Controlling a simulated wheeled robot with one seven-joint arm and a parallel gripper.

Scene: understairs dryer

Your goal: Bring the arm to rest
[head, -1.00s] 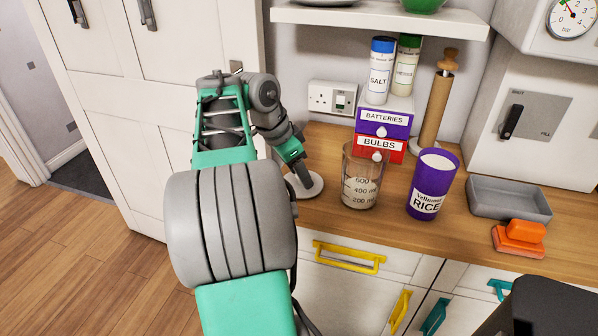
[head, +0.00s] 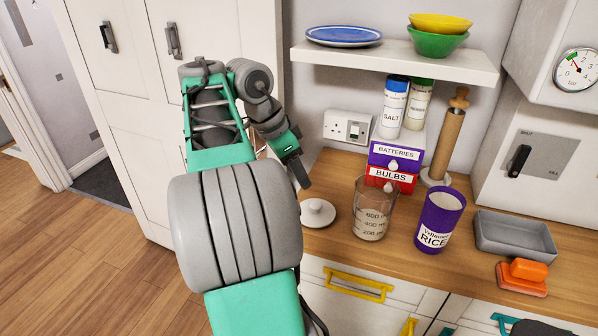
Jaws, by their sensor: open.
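My arm reaches up and forward at the left of the head view, in front of the tall white cupboard. My gripper (head: 299,175) points down, clear of the counter's objects, up and left of a round white lid with a knob (head: 318,212). Its fingers are small and partly dark in this view; it appears open, with nothing held in it. The lid lies flat on the wooden counter (head: 335,250), apart from the gripper.
A measuring jug (head: 372,215) with pale contents and a purple rice canister (head: 440,222) stand right of the lid. Battery and bulb boxes (head: 391,178), a wooden roll holder (head: 448,140) and a shelf (head: 400,62) are behind. A grey tray (head: 513,238) lies right. Floor at left is clear.

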